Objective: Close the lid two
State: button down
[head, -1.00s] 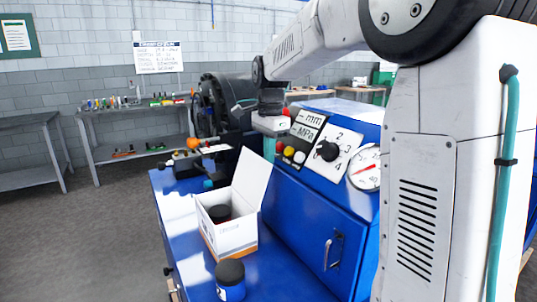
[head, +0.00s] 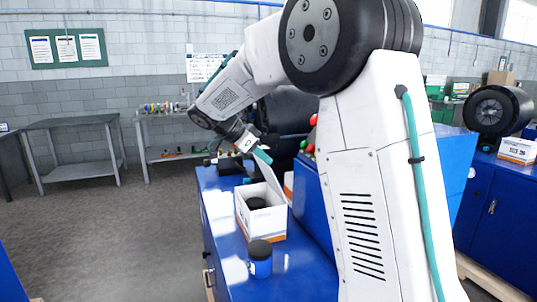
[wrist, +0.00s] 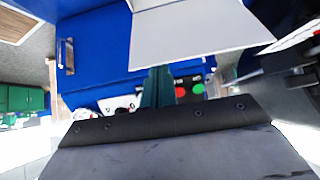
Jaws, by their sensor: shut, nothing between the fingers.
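An open white carton (head: 270,224) stands on the blue bench in the head view. Its lid (head: 272,180) stands raised at the carton's back right side. A black-capped jar (head: 257,203) sits inside the carton. My gripper (head: 262,156) has its teal fingers at the lid's top edge; I cannot tell whether they touch it. In the wrist view my gripper (wrist: 158,88) shows its teal fingers together with nothing between them. A white panel, seemingly the lid (wrist: 195,35), lies just beyond the fingertips.
A blue jar with a black cap (head: 260,260) stands in front of the carton on the blue bench (head: 225,240). The blue cabinet (head: 310,205) rises close on the right. Red and green buttons (wrist: 190,90) lie near the fingers in the wrist view.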

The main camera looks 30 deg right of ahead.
jog(key=w+a+f+g+h, duration=0.1)
jog(key=a+f+h, duration=0.3)
jog(key=a, duration=0.1)
send_near(259, 212)
jog(key=w+d+f, duration=0.2)
jog(key=w+d, duration=0.1)
jog(key=shift+f, duration=0.45)
jog(key=shift+w, duration=0.1)
dwell(0.3)
